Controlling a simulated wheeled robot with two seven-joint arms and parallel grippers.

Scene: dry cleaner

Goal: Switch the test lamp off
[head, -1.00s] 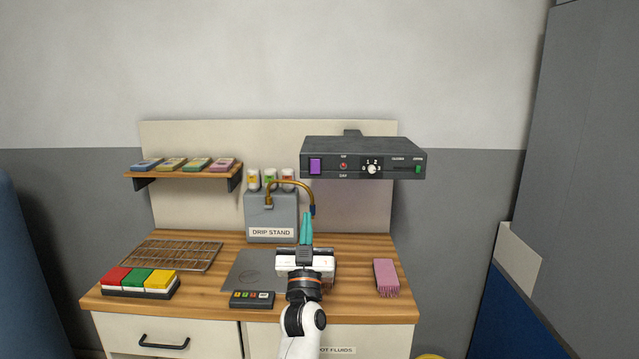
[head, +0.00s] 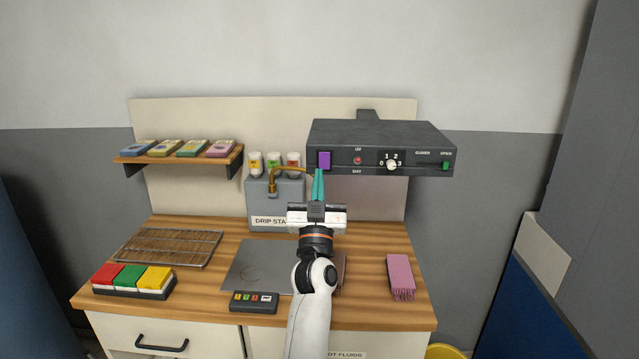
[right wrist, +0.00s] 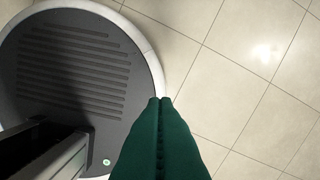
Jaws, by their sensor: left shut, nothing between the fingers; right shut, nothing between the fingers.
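The test lamp is a dark grey box (head: 425,142) on the back panel above the bench. Its front carries a purple rocker switch (head: 324,160), a red indicator (head: 357,160), a white rotary knob (head: 391,165) among the marks 0 to 3, and a green slider (head: 446,166) near the mark "open". My left gripper (head: 319,172) is shut and empty, teal fingers pointing up, its tips in front of or just below the purple switch; I cannot tell whether they touch. My right gripper (right wrist: 160,102) is shut and empty, above the tiled floor and my base.
A drip stand (head: 262,208) with bottles and a curved brass pipe stands behind my left gripper. The wooden bench (head: 375,235) holds a wire rack (head: 165,246), coloured blocks (head: 132,279), a small button panel (head: 254,302) and a pink brush (head: 400,275). A shelf (head: 180,158) hangs at left.

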